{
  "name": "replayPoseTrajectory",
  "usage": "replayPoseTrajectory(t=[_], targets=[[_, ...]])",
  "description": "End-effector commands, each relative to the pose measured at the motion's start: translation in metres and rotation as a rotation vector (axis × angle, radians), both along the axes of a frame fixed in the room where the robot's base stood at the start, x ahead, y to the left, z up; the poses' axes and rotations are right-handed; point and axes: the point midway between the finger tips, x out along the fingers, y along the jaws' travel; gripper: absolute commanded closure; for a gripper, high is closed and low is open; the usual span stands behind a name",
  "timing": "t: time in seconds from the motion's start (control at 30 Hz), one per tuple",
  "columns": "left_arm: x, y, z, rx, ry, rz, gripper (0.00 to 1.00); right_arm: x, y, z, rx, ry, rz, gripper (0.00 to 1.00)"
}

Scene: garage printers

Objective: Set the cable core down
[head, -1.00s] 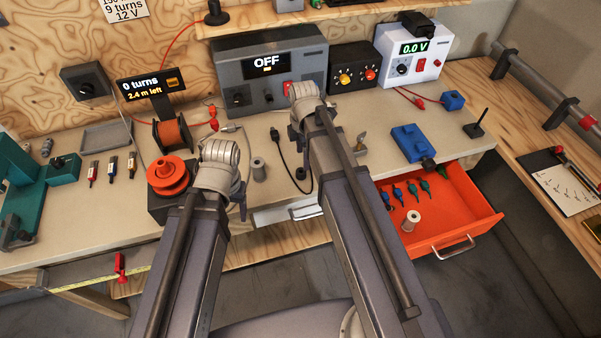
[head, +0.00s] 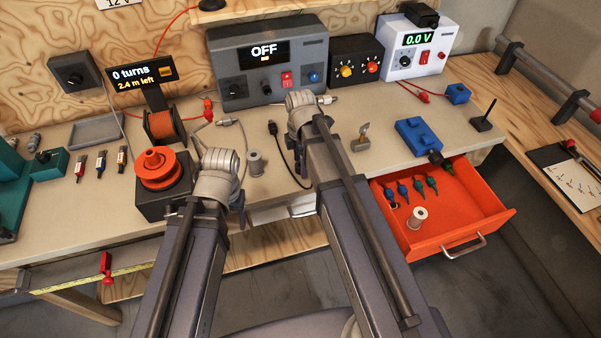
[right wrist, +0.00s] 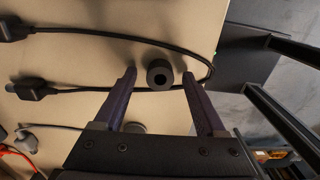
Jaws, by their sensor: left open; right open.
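The cable core, a short black cylinder with a hole (right wrist: 159,76), stands on the bench in the right wrist view. My right gripper (right wrist: 160,70) is open, with one finger on each side of the core and a gap to each. A black cable (right wrist: 110,89) loops around the core and passes close to it; whether it touches cannot be told. In the head view my right arm hides the core. My left gripper (head: 239,203) is at the bench's front edge, left of the right arm, its fingers mostly hidden.
A grey spool (head: 255,163) stands between my arms. An orange winder (head: 157,168) is beside my left wrist. The orange drawer (head: 476,224) is open at right, holding several small tools and a spool. A blue block (head: 417,136) stands behind it.

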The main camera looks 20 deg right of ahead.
Motion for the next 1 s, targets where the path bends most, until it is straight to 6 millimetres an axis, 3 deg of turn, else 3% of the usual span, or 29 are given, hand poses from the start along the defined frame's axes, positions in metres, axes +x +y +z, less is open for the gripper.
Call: replayPoseTrajectory(t=[0.2, 0.83, 1.0], targets=[[0.0000, 0.0000, 0.0004, 0.000, 0.000, 0.000, 0.33, 0.0000, -0.0002, 0.0004, 0.000, 0.000, 0.000, 0.27], [0.0000, 0.0000, 0.0003, 0.000, 0.000, 0.000, 0.33, -0.0001, -0.0003, 0.0003, 0.000, 0.000, 0.000, 0.98], [0.0000, 0.0000, 0.0003, 0.000, 0.000, 0.000, 0.33, 0.0000, -0.0002, 0.0003, 0.000, 0.000, 0.000, 1.00]])
